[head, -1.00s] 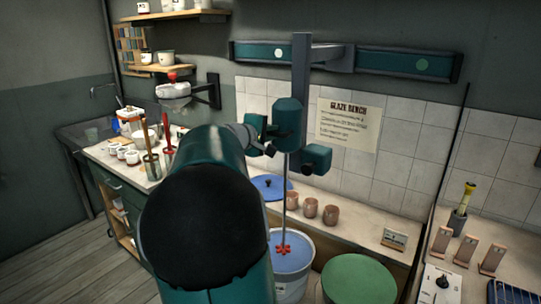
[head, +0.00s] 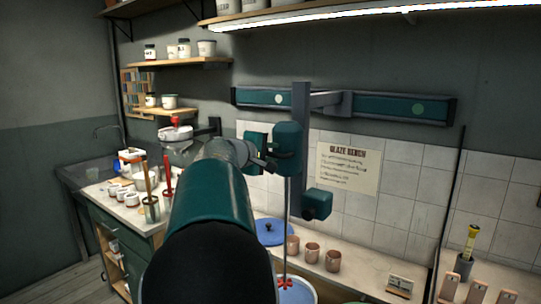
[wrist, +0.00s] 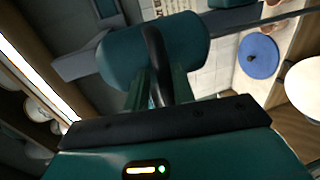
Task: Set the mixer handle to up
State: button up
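The mixer's teal motor head (head: 288,140) sits on a grey upright post (head: 300,100) at the middle of the head view. Its thin shaft (head: 286,225) runs down to a red impeller (head: 285,284) at the blue bucket (head: 302,291), partly cut off by the frame. In the wrist view the black curved mixer handle (wrist: 157,58) stands in front of the motor head (wrist: 185,40), between the green fingers of my gripper (wrist: 158,95). The fingers appear closed against its sides. In the head view my gripper (head: 262,154) is at the motor head's left, partly hidden by my arm.
A wall rail (head: 390,106) carries the post. A teal block (head: 317,204) is low on the post. A lit shelf (head: 380,14) is overhead.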

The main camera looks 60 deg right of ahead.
dwell(0.3)
jog(key=shift+w, duration=0.1)
jog(key=shift+a, duration=0.3)
jog(key=v, duration=1.3)
jog(key=shift+a, duration=0.1)
